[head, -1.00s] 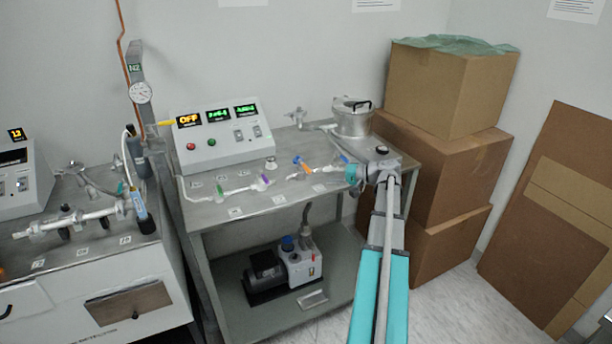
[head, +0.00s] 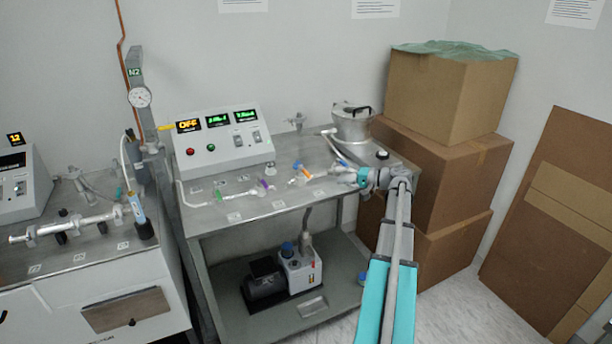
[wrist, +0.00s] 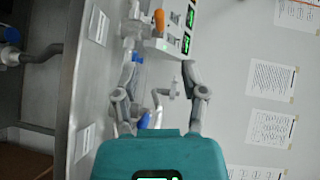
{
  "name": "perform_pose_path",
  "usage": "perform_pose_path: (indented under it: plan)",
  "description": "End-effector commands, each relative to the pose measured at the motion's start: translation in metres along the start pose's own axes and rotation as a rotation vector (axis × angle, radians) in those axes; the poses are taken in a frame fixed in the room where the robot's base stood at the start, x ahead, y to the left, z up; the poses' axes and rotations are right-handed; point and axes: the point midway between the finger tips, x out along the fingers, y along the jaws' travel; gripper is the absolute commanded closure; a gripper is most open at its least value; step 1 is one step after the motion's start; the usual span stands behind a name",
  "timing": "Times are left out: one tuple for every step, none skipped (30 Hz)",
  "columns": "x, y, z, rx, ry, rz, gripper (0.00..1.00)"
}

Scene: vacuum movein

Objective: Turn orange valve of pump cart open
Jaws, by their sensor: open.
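The orange valve (head: 306,172) sits on the glass line along the pump cart's top (head: 300,199), with a blue part beside it. It also shows in the wrist view as an orange handle (wrist: 159,19), near the top and beyond the fingertips. My gripper (head: 360,176) is to the right of the valve, apart from it, low over the cart top. In the wrist view my gripper (wrist: 162,75) has its two fingers spread, with nothing clamped between them. A blue handle (wrist: 144,121) shows close by, between the fingers' bases.
A control box (head: 222,142) stands at the back of the cart. A metal pot (head: 352,124) stands behind my gripper. Purple (head: 263,184) and green (head: 218,194) valves lie left of the orange one. Cardboard boxes (head: 438,170) are stacked at the right.

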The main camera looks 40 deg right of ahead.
Motion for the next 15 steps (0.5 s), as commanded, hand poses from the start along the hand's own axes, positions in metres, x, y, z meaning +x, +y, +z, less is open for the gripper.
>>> perform_pose_path:
  plan:
    - [0.005, 0.001, 0.0, 0.0, -0.001, 0.0, 0.45]
    - [0.009, 0.001, 0.0, 0.0, -0.001, 0.0, 0.45]
    - [0.013, 0.001, 0.001, 0.0, -0.002, 0.0, 0.45]
    - [0.017, 0.001, 0.001, 0.0, -0.003, 0.0, 0.45]
    - [0.022, 0.001, 0.001, 0.0, -0.003, 0.0, 0.45]
    - [0.027, 0.001, 0.0, 0.0, -0.002, 0.0, 0.45]
    - [0.031, 0.001, 0.0, 0.0, -0.002, 0.0, 0.45]
    - [0.036, 0.001, 0.0, 0.0, -0.003, 0.0, 0.45]
    - [0.042, 0.001, 0.001, 0.0, -0.003, 0.0, 0.45]
    - [0.047, 0.001, 0.001, 0.0, -0.003, 0.0, 0.45]
    - [0.051, 0.001, 0.0, 0.0, -0.002, 0.0, 0.45]
    - [0.057, 0.001, 0.0, 0.0, -0.002, 0.0, 0.45]
    - [0.062, 0.001, 0.0, 0.0, -0.003, 0.0, 0.45]
    - [0.067, 0.001, 0.001, 0.0, -0.003, 0.0, 0.45]
    - [0.073, 0.001, 0.0, 0.0, -0.002, 0.0, 0.45]
